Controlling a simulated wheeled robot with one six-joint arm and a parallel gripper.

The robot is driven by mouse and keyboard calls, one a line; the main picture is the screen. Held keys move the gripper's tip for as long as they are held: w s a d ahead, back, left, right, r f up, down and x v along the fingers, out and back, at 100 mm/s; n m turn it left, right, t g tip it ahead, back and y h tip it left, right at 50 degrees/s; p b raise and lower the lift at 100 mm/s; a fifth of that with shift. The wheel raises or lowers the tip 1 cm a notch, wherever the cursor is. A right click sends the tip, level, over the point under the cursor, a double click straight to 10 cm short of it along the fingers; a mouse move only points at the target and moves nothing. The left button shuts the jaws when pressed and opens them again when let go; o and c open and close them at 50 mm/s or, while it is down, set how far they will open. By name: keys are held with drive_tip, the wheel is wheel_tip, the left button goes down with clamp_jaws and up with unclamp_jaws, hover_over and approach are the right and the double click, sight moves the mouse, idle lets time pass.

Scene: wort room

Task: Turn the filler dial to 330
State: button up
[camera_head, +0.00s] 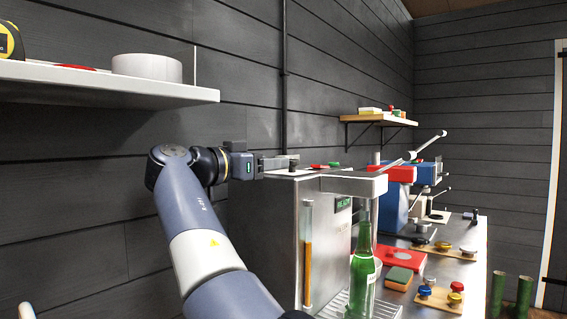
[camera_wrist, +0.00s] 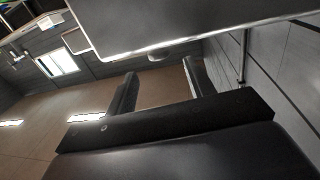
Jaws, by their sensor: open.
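The filler (camera_head: 275,225) is a steel box with an amber sight tube (camera_head: 308,255) and a small green-lettered display (camera_head: 343,204). A green bottle (camera_head: 364,265) stands upright under its spout head. My gripper (camera_head: 288,162) reaches in from the left at the filler's top edge. A small dark knob (camera_head: 293,168), perhaps the dial, shows by the fingertips; its markings cannot be read. In the wrist view my gripper (camera_wrist: 160,82) has its two fingers apart with nothing between them. A rounded grey piece (camera_wrist: 160,56) shows just beyond them at the edge of a grey metal surface; contact is not visible.
A white shelf (camera_head: 110,82) with a white roll (camera_head: 147,68) juts out above my arm. The bench to the right holds a red tray (camera_head: 398,258), a sponge (camera_head: 399,278), several coloured caps and blue and red machines. Two green cylinders (camera_head: 524,295) stand at far right.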

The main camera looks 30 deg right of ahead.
sight(292, 166)
drive_tip(key=shift+s+a, duration=0.15)
drive_tip(key=shift+a, duration=0.65)
drive_tip(key=shift+s+a, duration=0.15)
drive_tip(key=shift+a, duration=0.65)
drive_tip(key=d, duration=0.3)
drive_tip(key=w+d, duration=0.1)
drive_tip(key=d, duration=0.3)
drive_tip(key=w+d, duration=0.1)
drive_tip(key=d, duration=0.3)
drive_tip(key=shift+a+n+t, duration=0.15)
drive_tip(key=shift+n+t, duration=0.15)
drive_tip(key=shift+t, duration=0.2)
drive_tip(key=shift+a+r+g, duration=0.1)
drive_tip(key=shift+g, duration=0.2)
